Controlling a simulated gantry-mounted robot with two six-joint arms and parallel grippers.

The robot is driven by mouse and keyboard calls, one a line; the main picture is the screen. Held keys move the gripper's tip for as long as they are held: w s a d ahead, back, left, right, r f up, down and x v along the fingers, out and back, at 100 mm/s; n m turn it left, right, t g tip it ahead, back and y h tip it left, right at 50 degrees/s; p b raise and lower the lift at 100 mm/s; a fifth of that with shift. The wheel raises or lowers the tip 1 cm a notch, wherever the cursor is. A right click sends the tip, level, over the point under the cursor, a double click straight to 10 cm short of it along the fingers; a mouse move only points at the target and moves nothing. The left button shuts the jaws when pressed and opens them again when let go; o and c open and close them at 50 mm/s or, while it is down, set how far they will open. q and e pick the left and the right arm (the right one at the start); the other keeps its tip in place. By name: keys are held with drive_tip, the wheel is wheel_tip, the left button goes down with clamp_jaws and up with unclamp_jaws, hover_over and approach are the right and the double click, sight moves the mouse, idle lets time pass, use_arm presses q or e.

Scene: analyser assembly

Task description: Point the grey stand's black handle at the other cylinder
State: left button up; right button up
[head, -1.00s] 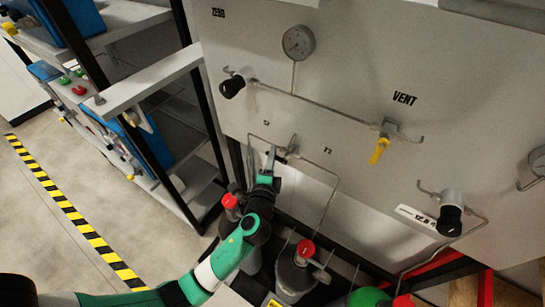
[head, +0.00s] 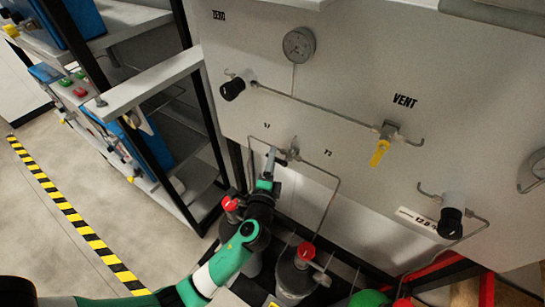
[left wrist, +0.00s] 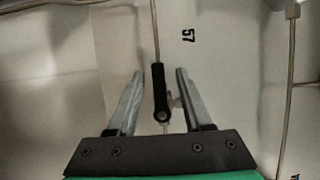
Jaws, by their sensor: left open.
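The black handle (left wrist: 160,92) stands between the spread fingers of my left gripper (left wrist: 158,80) in the left wrist view, apart from both. It points up in that view, with a round end at the bottom. In the head view the grey stand's small metal fitting (head: 293,149) is on the pale panel, just right of my left gripper (head: 271,157); the gripper largely hides the handle there. Two grey cylinders with red tops, a left one (head: 252,264) and a right one (head: 292,278), stand below. My right gripper is not in view.
Thin pipes (head: 338,192) run down the panel (head: 350,65) from the fitting. A yellow valve handle (head: 379,152), black knobs (head: 233,89) and a gauge (head: 299,45) are higher up. A shelf rack (head: 150,85) stands left. A green-topped cylinder (head: 369,299) shows at the bottom.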

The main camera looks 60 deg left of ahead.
use_arm(q)
drive_tip(key=p+v, duration=0.2)
drive_tip(key=v, duration=0.8)
drive_tip(key=shift+s+d, duration=0.25)
drive_tip(key=shift+s, duration=0.05)
